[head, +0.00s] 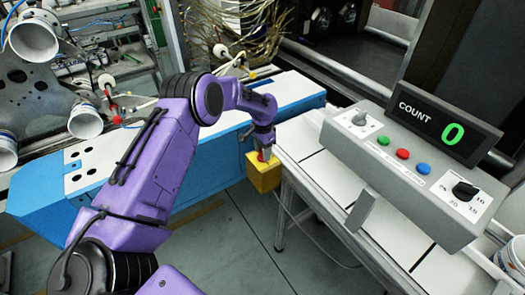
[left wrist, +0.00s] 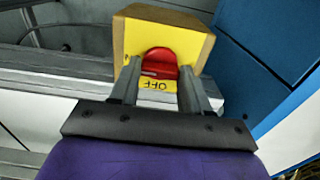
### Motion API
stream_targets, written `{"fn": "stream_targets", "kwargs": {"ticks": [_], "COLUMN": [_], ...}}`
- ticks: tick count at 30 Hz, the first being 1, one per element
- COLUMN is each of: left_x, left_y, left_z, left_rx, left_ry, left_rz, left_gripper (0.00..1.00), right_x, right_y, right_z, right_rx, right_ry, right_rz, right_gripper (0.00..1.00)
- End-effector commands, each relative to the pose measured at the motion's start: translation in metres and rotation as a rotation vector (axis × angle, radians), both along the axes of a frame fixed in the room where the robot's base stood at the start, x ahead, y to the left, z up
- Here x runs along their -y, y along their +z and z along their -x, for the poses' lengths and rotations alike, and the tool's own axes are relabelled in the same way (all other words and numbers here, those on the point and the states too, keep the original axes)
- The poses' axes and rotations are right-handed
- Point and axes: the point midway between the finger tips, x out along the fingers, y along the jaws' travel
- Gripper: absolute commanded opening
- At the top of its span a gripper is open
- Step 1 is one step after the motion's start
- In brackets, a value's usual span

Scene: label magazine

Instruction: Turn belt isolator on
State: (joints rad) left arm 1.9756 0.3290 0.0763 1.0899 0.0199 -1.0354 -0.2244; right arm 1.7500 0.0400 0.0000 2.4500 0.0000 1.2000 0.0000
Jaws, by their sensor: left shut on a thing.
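The belt isolator is a yellow box (head: 263,178) beside the blue machine, at the middle of the head view. In the left wrist view the yellow box (left wrist: 190,38) fills the top middle. Its red handle (left wrist: 160,62) sits between my left gripper's fingers, above a yellow label reading OFF (left wrist: 158,85). My left gripper (left wrist: 157,92) is shut on the red handle. In the head view the left gripper (head: 262,150) reaches down to the box and hides most of the handle. My right gripper is not in view.
A grey control panel (head: 400,165) with colored buttons, knobs and a COUNT display (head: 445,122) reading 0 stands on the white conveyor table at right. The blue machine (head: 110,175) lies behind my left arm. Grey floor is open below the box.

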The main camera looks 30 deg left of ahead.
Motion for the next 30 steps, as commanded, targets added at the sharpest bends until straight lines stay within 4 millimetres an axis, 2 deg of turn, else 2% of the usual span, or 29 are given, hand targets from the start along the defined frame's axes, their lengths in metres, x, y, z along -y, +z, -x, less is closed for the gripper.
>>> {"fn": "stream_targets", "kwargs": {"ticks": [1,15,16,18,26,30], "left_x": [0.002,0.002,0.002,0.002,0.001,0.001], "left_y": [-0.005,-0.005,-0.005,-0.004,-0.001,0.014], "left_z": [0.003,0.003,0.003,0.003,0.001,-0.001], "left_rx": [-0.01,-0.011,-0.011,-0.01,-0.004,0.001], "left_ry": [-0.008,-0.019,-0.019,-0.019,-0.017,-0.017], "left_rz": [0.003,0.004,0.004,0.003,0.002,0.002], "left_gripper": [0.16,0.16,0.56,0.72,0.72,0.72], "right_x": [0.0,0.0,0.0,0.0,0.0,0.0], "right_y": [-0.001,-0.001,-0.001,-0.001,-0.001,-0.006], "right_z": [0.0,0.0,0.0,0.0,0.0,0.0], "right_rx": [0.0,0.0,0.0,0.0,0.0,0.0], "right_ry": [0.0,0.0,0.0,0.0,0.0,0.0], "right_rz": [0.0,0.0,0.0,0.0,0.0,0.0], "right_gripper": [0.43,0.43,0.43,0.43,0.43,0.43]}}
